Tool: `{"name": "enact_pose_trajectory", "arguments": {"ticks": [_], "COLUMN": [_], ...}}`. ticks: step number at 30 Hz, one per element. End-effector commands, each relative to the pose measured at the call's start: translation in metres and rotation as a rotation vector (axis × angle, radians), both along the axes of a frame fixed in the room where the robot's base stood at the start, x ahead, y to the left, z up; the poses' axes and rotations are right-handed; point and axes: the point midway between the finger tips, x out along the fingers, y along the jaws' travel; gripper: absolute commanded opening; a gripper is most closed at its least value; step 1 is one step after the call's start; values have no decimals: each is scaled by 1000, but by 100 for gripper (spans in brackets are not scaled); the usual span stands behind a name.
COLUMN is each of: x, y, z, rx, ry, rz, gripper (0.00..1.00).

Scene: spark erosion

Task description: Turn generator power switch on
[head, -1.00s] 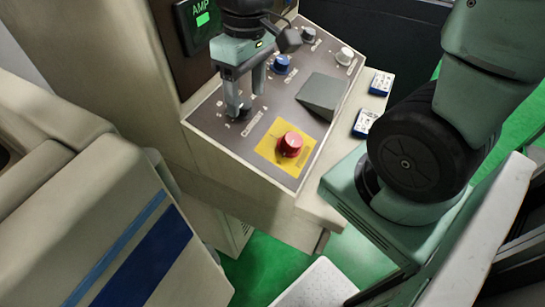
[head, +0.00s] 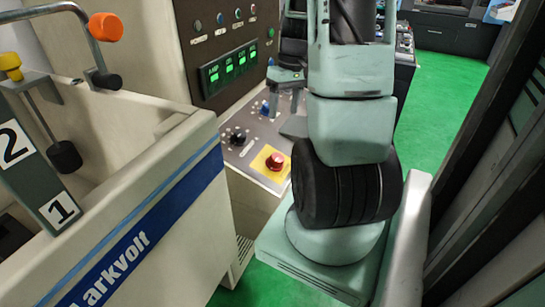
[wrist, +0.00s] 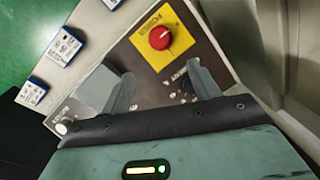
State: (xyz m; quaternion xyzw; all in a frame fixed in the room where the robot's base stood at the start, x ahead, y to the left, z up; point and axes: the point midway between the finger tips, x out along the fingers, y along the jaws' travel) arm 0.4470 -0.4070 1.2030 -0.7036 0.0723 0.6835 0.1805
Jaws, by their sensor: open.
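The sloped grey control panel (head: 252,143) carries a black rotary knob (head: 238,136), a blue knob (head: 265,107) and a red mushroom button (head: 276,161) on a yellow plate. I cannot read which control is labelled generator power. My gripper (head: 284,108) is open above the far part of the panel, near the blue knob and beyond the black one. In the wrist view my two fingers (wrist: 162,88) are spread apart with bare panel between them. The red button (wrist: 160,38) shows ahead of them. The right finger partly covers the markings beside it.
A grey wedge block (wrist: 97,88) sits by the left finger. The upright panel has green-lit displays (head: 229,65) and small buttons (head: 220,19). Green floor (head: 440,85) is open at back right.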

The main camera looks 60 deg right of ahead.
Motion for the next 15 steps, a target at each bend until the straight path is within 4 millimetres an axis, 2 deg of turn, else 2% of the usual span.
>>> {"name": "enact_pose_trajectory", "arguments": {"ticks": [15], "x": [5], "y": [17], "z": [-100], "rx": [6], "ry": [4], "rz": [0], "gripper": [61]}}
